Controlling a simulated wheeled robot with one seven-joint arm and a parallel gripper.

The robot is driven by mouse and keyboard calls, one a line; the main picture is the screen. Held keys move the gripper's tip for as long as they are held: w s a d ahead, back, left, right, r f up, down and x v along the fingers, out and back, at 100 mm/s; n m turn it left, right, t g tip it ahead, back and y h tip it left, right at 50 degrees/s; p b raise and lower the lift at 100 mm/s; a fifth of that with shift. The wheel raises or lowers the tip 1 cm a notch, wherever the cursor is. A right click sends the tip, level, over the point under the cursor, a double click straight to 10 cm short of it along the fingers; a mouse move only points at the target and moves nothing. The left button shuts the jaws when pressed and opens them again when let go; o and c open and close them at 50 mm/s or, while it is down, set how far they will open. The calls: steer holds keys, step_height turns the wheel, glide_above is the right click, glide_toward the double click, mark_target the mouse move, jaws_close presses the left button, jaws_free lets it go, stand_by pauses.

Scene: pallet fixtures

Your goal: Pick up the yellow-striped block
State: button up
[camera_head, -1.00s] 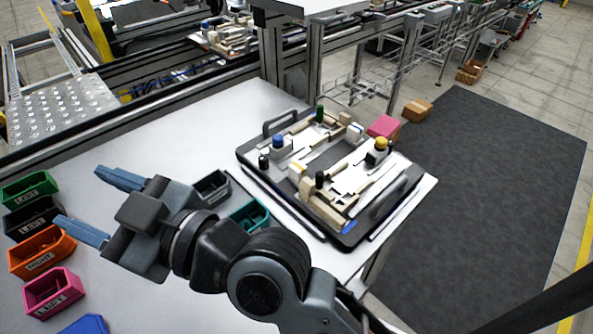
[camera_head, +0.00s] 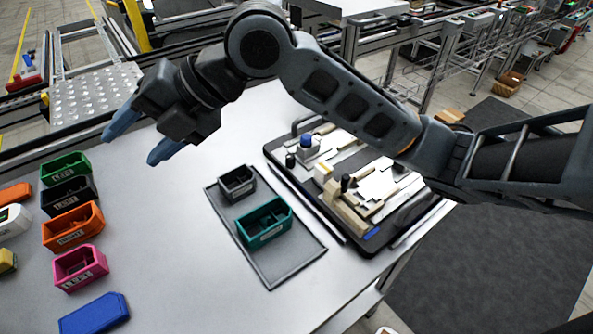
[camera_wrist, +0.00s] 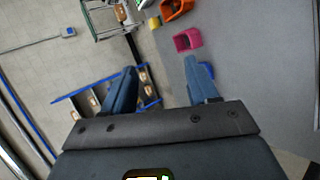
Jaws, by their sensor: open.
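The block with a yellow stripe (camera_head: 323,173) is small and pale. It stands on the dark pallet fixture (camera_head: 287,178) among wooden and white parts, near the fixture's middle left. My gripper (camera_head: 135,145) is open and empty, held above the far left part of the table, well to the left of the block. Its two blue fingers are spread apart, and they also show in the wrist view (camera_wrist: 160,68). The block is not seen in the wrist view. My forearm hides the fixture's far right part.
Green (camera_head: 66,168), black, orange (camera_head: 73,228) and pink (camera_head: 81,268) bins line the table's left, with a blue one (camera_head: 94,313) in front. A grey tray (camera_head: 285,272) holds a dark bin and a teal bin (camera_head: 264,221). Bare table lies between.

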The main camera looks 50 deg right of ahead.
steer(key=s+d+f+n+g+h, duration=0.2)
steer(key=s+d+f, duration=0.1)
steer(key=d, duration=0.4)
steer(key=s+d+f+n+g+h, duration=0.1)
steer(key=s+d+f+g+h, duration=0.1)
steer(key=d+f+h, duration=0.3)
steer(key=n+g+h, duration=0.1)
steer(key=g, duration=0.3)
glide_above(324, 167)
steer(key=shift+w+d+f, duration=0.4)
steer(key=shift+d+f, duration=0.05)
steer(key=shift+f, duration=0.2)
steer(key=shift+s+d+f, duration=0.15)
steer(key=shift+f, duration=1)
steer(key=shift+s+a+f+p, duration=0.1)
steer(key=shift+a+f+p, duration=0.15)
steer(key=shift+f, duration=0.65)
steer(key=shift+s+a+f+p, duration=0.1)
steer(key=shift+f+p, duration=0.1)
steer(key=shift+f, duration=0.7)
steer(key=shift+s+a+f+p, duration=0.1)
steer(key=shift+a+f+p, duration=0.15)
steer(key=shift+f, duration=0.65)
steer(key=shift+c, duration=0.2)
steer(key=c, duration=1)
steer(key=shift+r, duration=0.1)
